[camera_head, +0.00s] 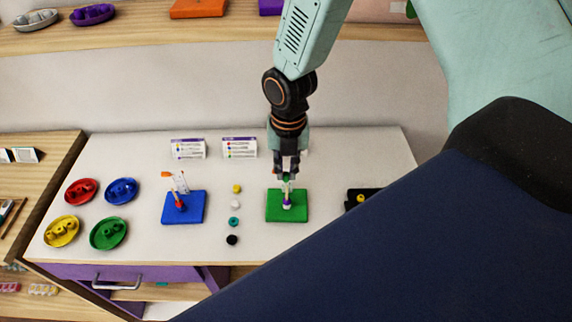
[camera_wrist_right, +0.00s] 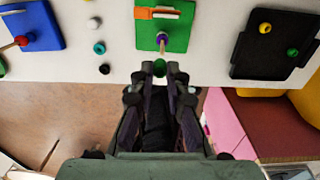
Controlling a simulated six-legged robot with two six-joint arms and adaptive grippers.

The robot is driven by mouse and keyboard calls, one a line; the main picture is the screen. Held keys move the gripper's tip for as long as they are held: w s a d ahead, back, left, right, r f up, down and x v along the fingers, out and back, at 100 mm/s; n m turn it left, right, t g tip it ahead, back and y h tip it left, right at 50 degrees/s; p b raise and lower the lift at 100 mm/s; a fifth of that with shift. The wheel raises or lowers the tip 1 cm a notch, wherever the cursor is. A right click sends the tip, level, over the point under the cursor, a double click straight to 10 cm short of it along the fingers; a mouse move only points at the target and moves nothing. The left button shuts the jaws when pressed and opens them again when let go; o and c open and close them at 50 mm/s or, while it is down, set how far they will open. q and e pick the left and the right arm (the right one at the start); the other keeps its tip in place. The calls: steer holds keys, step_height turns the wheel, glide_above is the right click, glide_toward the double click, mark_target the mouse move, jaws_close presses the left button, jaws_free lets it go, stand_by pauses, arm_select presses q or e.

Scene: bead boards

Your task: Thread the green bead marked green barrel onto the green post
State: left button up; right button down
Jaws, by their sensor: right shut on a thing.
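The green board (camera_head: 272,212) lies on the white table, and it also shows in the wrist view (camera_wrist_right: 179,12). A post stands on it with a purple and white bead (camera_head: 287,204) low on it; the post's top is partly hidden by my gripper in the head view. My right gripper (camera_head: 286,177) points down over this board. In the wrist view its fingertips (camera_wrist_right: 160,74) are shut on a green bead (camera_wrist_right: 160,67), held in front of the post. My left gripper is not in view.
A blue board (camera_head: 193,214) with a post and red bead stands to the left. Loose beads (camera_head: 234,222) lie between the boards. Colored dishes (camera_head: 109,233) sit at left. A black tray (camera_wrist_right: 258,59) with a yellow and a green bead is at right. Two cards (camera_head: 240,148) stand behind.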

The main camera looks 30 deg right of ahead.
steer(key=shift+d+f+b, duration=0.35)
steer(key=shift+f+b, duration=0.1)
steer(key=shift+f, duration=0.4)
steer(key=shift+d+r+p, duration=0.1)
steer(key=shift+p, duration=0.2)
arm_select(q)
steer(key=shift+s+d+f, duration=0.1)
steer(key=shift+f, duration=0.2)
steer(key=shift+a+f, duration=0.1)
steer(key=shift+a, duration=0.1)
arm_select(e)
steer(key=shift+a+r, duration=0.1)
steer(key=shift+a, duration=0.15)
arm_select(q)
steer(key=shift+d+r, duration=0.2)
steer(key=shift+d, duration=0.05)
arm_select(e)
steer(key=shift+d, duration=0.25)
arm_select(q)
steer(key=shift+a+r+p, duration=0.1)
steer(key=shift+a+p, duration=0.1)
steer(key=shift+p, duration=0.2)
arm_select(e)
steer(key=shift+a, duration=0.25)
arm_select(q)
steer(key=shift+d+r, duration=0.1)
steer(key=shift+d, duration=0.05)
arm_select(e)
steer(key=shift+d, duration=0.15)
